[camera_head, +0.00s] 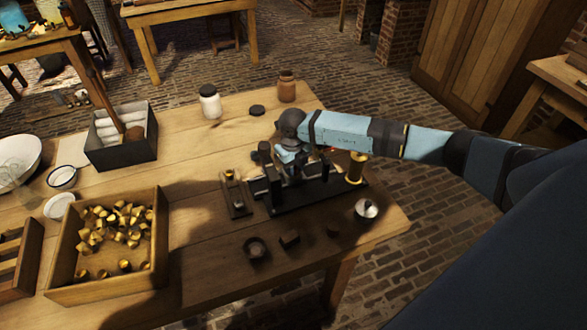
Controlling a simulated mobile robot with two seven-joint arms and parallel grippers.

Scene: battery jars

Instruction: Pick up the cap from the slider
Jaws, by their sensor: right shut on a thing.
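A black press-like apparatus (318,193) stands near the right end of the wooden table, with a brass cylinder (355,168) at its right end. A small dark slide-like piece (237,199) with a brass-coloured part on top (230,174) is at its left; I cannot tell if this is the slider. My right gripper (290,157) reaches down among the black parts from the right. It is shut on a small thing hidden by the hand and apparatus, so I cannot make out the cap. My left gripper is not in view.
A wooden tray (158,235) holds several brass caps at front left. A dark box (122,154) with white rolls stands behind it. A white jar (210,101), a black lid (257,110) and a brown jar (287,86) stand at the back. Small dark pieces and a metal lidded pot (366,210) lie in front.

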